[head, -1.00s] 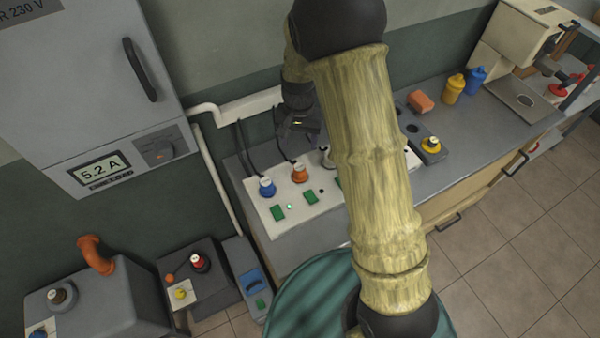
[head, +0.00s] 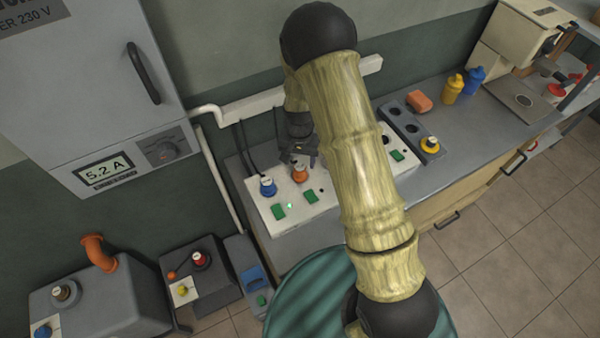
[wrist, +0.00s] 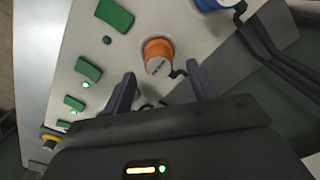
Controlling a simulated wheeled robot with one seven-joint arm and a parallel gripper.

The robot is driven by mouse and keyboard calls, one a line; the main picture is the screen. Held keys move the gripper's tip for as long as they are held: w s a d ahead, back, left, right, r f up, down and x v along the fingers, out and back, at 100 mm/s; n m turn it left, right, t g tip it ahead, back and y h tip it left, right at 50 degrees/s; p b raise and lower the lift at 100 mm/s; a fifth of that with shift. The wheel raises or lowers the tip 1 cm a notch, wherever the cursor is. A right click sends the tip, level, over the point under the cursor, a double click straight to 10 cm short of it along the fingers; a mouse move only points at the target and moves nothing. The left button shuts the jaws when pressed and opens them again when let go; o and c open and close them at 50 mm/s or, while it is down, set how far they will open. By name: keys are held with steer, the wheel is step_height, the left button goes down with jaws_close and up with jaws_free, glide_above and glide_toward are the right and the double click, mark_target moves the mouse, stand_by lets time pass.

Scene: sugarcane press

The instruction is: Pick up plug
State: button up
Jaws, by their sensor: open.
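An orange plug (head: 300,173) with a pale top stands in the white socket panel (head: 265,210) on the bench. In the wrist view the orange plug (wrist: 158,55) is just beyond the fingertips, a little above the middle of the gap. My gripper (wrist: 160,85) is open and empty, with one finger on each side of the gap. In the head view my gripper (head: 300,155) hangs right at the plug and partly hides its back. A blue plug (head: 267,187) with a black cord sits to its left in the same panel; it also shows in the wrist view (wrist: 212,4).
Green switches (head: 311,196) line the panel's front. A grey socket block (head: 412,130) with a yellow plug (head: 430,145) stands to the right. A wall cabinet (head: 95,90) stands left.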

mark_target(300, 166)
step_height(300, 166, down, 4)
steer(key=shift+d+f+p, duration=0.15)
steer(key=shift+f+p, duration=0.1)
steer(key=shift+p, duration=0.6)
steer(key=shift+f, duration=0.2)
steer(key=shift+s, duration=0.15)
steer(key=shift+r, duration=0.1)
steer(key=c, duration=1.1)
